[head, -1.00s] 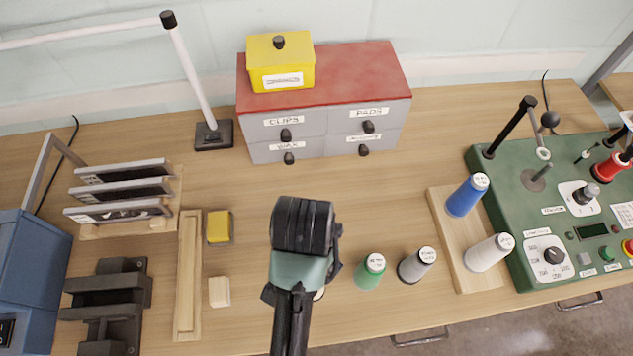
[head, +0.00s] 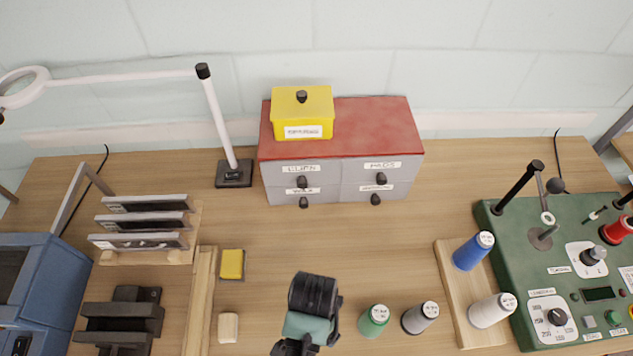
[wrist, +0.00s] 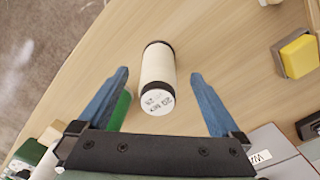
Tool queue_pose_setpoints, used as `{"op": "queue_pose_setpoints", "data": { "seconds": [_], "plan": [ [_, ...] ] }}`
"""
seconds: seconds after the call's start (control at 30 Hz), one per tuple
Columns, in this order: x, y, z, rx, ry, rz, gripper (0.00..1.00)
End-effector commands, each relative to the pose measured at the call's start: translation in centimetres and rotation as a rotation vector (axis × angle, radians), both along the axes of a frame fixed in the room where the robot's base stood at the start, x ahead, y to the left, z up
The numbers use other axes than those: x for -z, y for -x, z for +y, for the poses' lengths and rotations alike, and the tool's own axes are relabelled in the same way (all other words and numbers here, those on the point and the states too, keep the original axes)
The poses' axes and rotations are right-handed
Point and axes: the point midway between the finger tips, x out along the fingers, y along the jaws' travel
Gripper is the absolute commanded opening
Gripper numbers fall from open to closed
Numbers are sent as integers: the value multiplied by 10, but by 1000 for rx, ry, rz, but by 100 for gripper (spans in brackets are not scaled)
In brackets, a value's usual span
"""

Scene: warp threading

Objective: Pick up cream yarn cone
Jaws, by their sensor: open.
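The cream yarn cone (wrist: 157,68) stands on the table in the wrist view, with a dark band at each end and a printed white top. My gripper (wrist: 160,76) is open, with one blue finger on each side of the cone in the picture. Gaps show between the cone and both fingers, and I see no contact. How far the fingertips are above the table is hard to tell. In the head view my wrist (head: 313,297) hides the cream cone and my fingers.
A green cone (head: 374,321) and a grey cone (head: 420,318) stand right of my wrist. Blue (head: 473,251) and white (head: 492,311) cones are on a wooden board. A yellow block (head: 232,264) and a pale block (head: 228,328) lie left. The table before the drawers (head: 340,180) is clear.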

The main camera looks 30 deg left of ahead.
Motion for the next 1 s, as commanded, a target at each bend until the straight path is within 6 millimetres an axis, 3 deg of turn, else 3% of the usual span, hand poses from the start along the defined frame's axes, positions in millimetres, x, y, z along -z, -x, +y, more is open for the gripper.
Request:
{"op": "queue_pose_setpoints", "data": {
  "seconds": [0.3,0.6,1.0],
  "plan": [
    [35,-3,-3,1,0,1,100],
    [39,-3,-3,1,-1,-1,100],
    [38,-3,-3,0,0,0,28]
  ]
}}
